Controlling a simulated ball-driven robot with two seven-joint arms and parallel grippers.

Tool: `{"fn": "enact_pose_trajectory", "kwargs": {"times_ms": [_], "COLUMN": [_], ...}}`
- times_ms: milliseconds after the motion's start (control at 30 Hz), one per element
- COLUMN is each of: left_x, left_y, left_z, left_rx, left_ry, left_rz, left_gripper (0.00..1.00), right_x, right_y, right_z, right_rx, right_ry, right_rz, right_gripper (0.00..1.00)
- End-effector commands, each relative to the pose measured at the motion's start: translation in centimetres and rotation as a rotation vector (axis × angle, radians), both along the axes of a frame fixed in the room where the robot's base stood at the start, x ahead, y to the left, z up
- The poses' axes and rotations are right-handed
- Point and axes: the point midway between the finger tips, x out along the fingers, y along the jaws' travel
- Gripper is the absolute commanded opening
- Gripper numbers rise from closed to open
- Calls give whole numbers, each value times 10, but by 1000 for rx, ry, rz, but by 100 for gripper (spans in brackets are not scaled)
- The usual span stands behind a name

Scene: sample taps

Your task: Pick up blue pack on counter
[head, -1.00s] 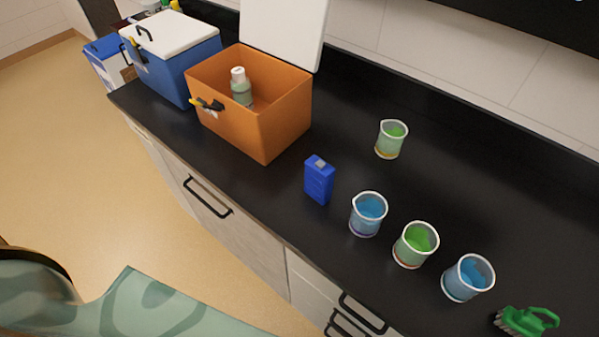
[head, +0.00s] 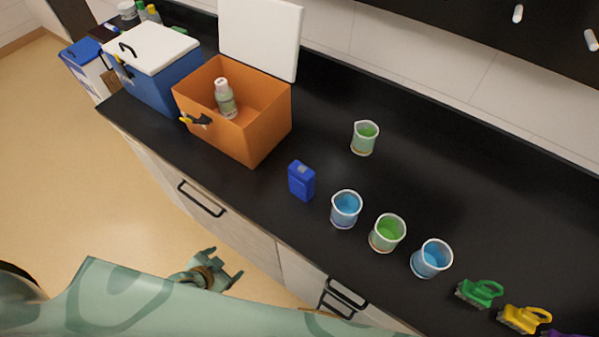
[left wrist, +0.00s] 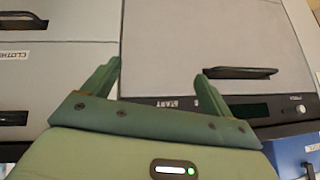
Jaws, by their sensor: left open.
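The blue pack (head: 301,181) stands upright on the black counter (head: 330,105), between the orange box and the nearest blue beaker. My left gripper (head: 231,271) is low in front of the cabinet fronts, below the counter's front edge and well apart from the pack. In the left wrist view my left gripper (left wrist: 158,80) is open and empty, with cabinet fronts beyond it. The pack is not seen in the left wrist view. My right gripper is not in view.
An open orange box (head: 270,115) with a bottle (head: 225,99) inside stands left of the pack. Beakers, such as the blue one (head: 345,209), stand to its right. Coloured brushes (head: 480,293) lie at the right. Cabinet handles (head: 201,199) stick out below the counter.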

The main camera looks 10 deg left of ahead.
Motion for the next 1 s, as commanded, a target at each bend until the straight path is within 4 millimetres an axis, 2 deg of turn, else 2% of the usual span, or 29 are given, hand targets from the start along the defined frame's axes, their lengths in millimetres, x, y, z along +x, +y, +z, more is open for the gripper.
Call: {"fn": "enact_pose_trajectory", "kwargs": {"times_ms": [33, 133, 200, 300, 333, 400, 467, 800, 1000], "left_x": [27, 67, 81, 90, 91, 95, 100, 165, 184], "left_y": [-15, -52, -78, -102, -107, -115, -119, -151, -161], "left_z": [53, 141, 190, 237, 246, 258, 259, 227, 218], "left_rx": [-39, -146, -226, -321, -343, -383, -403, -403, -402], "left_ry": [-86, -237, -315, -384, -396, -411, -410, -407, -406], "left_rz": [-28, -79, -104, -117, -116, -110, -98, -95, -94], "left_gripper": [85, 85, 85, 85, 85, 85, 85, 85, 85], "right_x": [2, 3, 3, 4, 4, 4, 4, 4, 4], "right_y": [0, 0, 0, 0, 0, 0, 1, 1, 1], "right_z": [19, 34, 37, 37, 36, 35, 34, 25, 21], "right_rx": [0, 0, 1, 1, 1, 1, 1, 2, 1], "right_ry": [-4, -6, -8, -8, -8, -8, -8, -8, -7], "right_rz": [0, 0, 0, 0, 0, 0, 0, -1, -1], "right_gripper": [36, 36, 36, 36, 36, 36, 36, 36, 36]}}
